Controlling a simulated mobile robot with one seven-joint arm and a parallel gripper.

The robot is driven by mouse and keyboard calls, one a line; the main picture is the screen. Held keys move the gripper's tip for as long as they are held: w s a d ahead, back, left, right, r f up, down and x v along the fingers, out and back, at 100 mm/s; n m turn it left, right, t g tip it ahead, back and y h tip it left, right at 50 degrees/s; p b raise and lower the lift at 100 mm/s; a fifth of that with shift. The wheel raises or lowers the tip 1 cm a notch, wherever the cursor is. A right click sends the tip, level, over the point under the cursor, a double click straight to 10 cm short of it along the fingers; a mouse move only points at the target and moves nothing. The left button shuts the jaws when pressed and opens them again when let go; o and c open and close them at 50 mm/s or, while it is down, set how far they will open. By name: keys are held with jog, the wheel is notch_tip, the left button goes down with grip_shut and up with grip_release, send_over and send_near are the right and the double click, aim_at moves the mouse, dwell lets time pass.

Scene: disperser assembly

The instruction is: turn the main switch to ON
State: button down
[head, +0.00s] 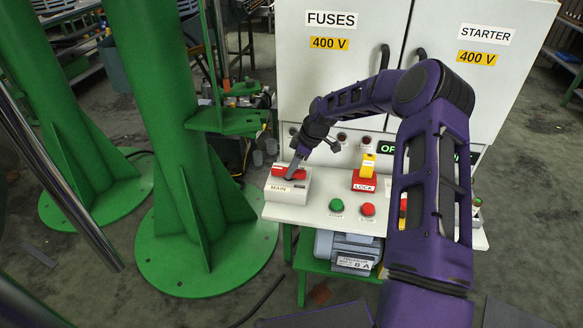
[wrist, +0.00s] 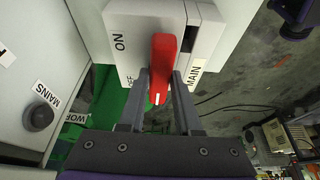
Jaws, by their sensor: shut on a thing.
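The main switch is a pale box (head: 287,193) labelled MAIN at the left end of the white panel in the head view. Its red handle (wrist: 163,62) stands out in the middle of the wrist view. My gripper (wrist: 161,76) is shut on this handle, with one grey finger on each side. The ON label (wrist: 119,42) is at the upper left of the switch face. Below it a label ending in FF is partly hidden by a finger. The white-marked end of the handle points down in the wrist view, on the FF side rather than the ON side.
A green button (head: 336,205), a red button (head: 367,209) and a red LOCK box (head: 364,183) with a yellow top sit on the panel to the right. A white cabinet (head: 345,70) rises behind. A green column (head: 165,120) stands to the left.

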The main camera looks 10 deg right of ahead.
jog(key=shift+a+f+m, duration=0.1)
jog(key=shift+a+m, duration=0.2)
jog(key=m, duration=0.1)
jog(key=m+t+b, duration=0.1)
jog(key=m+b, duration=0.1)
jog(key=shift+s+a+m+h, duration=0.1)
jog(key=shift+a+m+h, duration=0.15)
jog(key=shift+m+h, duration=0.15)
jog(key=m+h+b, duration=0.1)
jog(key=m, duration=0.1)
jog(key=m+t+b, duration=0.1)
jog(key=m, duration=0.2)
jog(key=shift+a+t+h, duration=0.2)
jog(key=shift+t+h, duration=0.1)
jog(key=shift+h, duration=0.1)
jog(key=m+h, duration=0.1)
jog(key=m, duration=0.1)
jog(key=m+h, duration=0.1)
jog(key=m, duration=0.2)
jog(key=shift+a+r+m+b, duration=0.1)
jog(key=shift+r+m+b, duration=0.1)
jog(key=shift+m+b, duration=0.1)
jog(key=shift+m+h, duration=0.5)
jog(key=shift+m, duration=0.8)
jog(key=shift+w, duration=0.2)
jog(key=c, duration=1)
grip_release()
jog(key=o, duration=0.4)
jog(key=shift+s+d+f, duration=0.1)
jog(key=shift+d, duration=0.1)
